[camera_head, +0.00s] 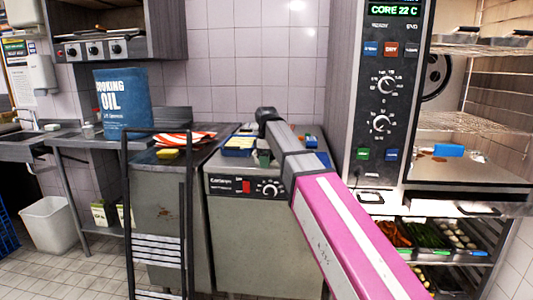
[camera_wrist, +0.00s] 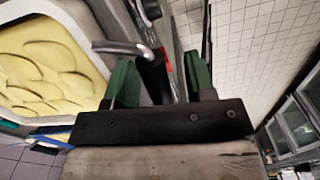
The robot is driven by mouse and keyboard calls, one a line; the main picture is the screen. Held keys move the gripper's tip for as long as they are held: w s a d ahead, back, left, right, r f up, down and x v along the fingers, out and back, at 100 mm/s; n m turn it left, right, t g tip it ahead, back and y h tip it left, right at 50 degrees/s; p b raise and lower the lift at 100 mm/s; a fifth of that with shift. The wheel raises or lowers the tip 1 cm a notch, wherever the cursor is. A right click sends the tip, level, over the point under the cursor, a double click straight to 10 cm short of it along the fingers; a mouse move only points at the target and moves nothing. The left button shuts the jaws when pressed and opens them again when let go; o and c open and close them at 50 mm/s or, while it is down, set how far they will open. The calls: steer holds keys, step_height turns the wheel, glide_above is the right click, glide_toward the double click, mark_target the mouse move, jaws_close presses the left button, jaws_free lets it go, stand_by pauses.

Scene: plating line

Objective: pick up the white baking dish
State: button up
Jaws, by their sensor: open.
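A white-rimmed dish (camera_wrist: 88,34) filled with pale yellow, layered food fills the left of the wrist view; it looks like the white baking dish. It is cut off by the frame edge. I cannot make it out for sure in the head view, where my arm covers part of the counter. My gripper (camera_wrist: 160,80) has its two green fingers apart, to the right of the dish and clear of its rim.
A metal rod and dark part (camera_wrist: 122,47) show beside and between the fingers. Blue trays (camera_head: 238,152) sit on the middle counter. A blue cooking oil box (camera_head: 122,103) and yellow sponge (camera_head: 167,153) are left. An oven (camera_head: 383,100) stands right, above food trays (camera_head: 425,235).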

steer(key=shift+f, duration=0.3)
jaws_close()
steer(key=shift+s+d, duration=0.4)
steer(key=shift+s, duration=0.3)
jaws_free()
steer(key=shift+r, duration=0.1)
